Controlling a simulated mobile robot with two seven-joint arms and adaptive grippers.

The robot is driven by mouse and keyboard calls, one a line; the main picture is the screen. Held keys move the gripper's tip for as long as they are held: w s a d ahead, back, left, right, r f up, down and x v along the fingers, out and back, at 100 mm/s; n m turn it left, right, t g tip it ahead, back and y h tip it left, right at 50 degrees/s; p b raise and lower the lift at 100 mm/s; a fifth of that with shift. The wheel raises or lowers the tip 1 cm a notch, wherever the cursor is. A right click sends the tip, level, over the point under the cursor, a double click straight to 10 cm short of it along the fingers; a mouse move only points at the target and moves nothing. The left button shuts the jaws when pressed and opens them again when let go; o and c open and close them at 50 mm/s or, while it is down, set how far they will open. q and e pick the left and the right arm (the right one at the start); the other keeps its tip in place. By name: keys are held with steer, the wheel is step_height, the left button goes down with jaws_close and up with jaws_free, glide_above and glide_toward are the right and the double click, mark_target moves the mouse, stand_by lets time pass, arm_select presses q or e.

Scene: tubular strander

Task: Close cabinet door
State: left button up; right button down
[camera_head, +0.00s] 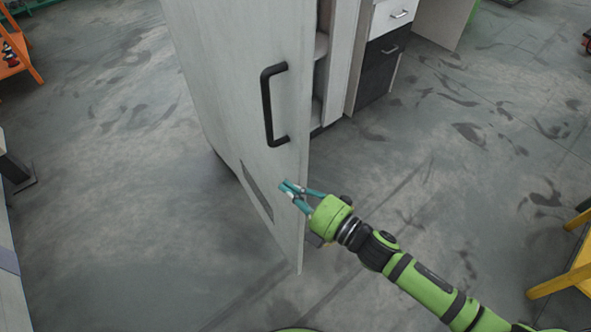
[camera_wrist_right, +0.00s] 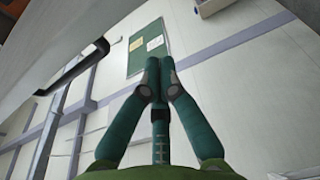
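The cabinet door (camera_head: 222,75) is a tall pale grey panel standing open, with its free edge toward me. Its black bar handle (camera_head: 268,105) is on the door's left face; a dark bar that looks like this handle crosses the upper left of the right wrist view (camera_wrist_right: 72,70). My right gripper (camera_head: 288,187) has teal fingers and is just below the handle, close to the door's edge; I cannot tell if it touches. Its fingertips meet in the right wrist view (camera_wrist_right: 160,63), with nothing between them. My left gripper is not in view.
The cabinet's open interior (camera_head: 320,75) shows behind the door. A drawer unit (camera_head: 385,50) stands to its right. An orange stand (camera_head: 20,50) is at far left and a yellow frame (camera_head: 568,275) at far right. The floor around the door is mostly clear.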

mark_target(295, 175)
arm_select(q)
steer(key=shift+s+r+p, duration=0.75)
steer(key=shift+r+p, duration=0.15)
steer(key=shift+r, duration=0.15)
arm_select(e)
steer(key=w, duration=0.2)
steer(key=w+d, duration=0.1)
steer(key=w, duration=0.1)
steer(key=shift+d, duration=0.1)
